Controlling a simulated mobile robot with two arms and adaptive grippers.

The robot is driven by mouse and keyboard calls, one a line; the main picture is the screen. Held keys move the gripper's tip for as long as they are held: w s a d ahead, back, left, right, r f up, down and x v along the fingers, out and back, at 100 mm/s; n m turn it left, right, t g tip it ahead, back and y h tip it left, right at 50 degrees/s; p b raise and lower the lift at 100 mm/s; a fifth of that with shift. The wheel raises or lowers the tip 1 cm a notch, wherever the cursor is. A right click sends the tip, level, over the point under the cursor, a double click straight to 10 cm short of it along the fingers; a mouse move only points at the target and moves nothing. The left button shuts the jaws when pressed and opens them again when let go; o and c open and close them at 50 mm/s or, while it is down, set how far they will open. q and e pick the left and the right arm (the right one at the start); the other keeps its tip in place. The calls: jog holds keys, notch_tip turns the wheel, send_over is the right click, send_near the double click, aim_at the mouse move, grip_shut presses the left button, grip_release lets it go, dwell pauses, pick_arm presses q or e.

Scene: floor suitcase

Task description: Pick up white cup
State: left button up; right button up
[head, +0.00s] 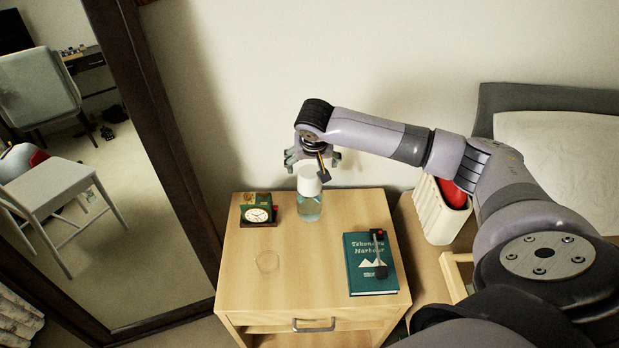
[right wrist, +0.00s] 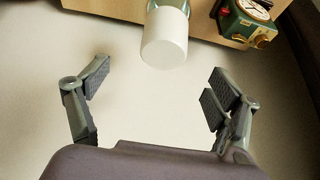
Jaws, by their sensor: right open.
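The white cup (head: 310,181) sits on top of a clear bluish glass vessel (head: 309,208) at the back of the wooden nightstand (head: 320,240). It looks like an upturned cover over the vessel's neck. In the right wrist view the white cup (right wrist: 165,42) is at the top middle, beyond the fingertips. My right gripper (head: 312,161) is open and empty, just above and behind the cup in the head view. In the right wrist view its two fingers (right wrist: 156,84) are spread wide, with nothing between them. My left gripper is out of view.
A green clock (head: 257,213) stands left of the vessel and also shows in the right wrist view (right wrist: 247,20). A wall is behind; a white bin (head: 435,212) stands right.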

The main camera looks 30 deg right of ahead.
aim_at(310, 173)
jog(key=x, duration=0.3)
jog(key=shift+w+f, duration=0.15)
jog(key=shift+w+d+f, duration=0.15)
jog(key=shift+f, duration=0.3)
jog(key=shift+w+f, duration=0.1)
jog(key=shift+f, duration=0.15)
jog(key=x, duration=0.3)
jog(key=shift+w+f, duration=0.2)
jog(key=shift+f, duration=0.2)
jog(key=shift+w+f, duration=0.15)
jog(key=shift+f, duration=0.25)
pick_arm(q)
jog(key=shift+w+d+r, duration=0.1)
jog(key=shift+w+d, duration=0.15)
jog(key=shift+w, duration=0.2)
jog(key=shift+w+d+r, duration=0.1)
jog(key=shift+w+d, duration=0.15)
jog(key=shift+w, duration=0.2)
pick_arm(e)
jog(key=shift+c, duration=0.6)
jog(key=c, duration=1.2)
jog(key=shift+o, duration=0.2)
jog(key=shift+r, duration=0.1)
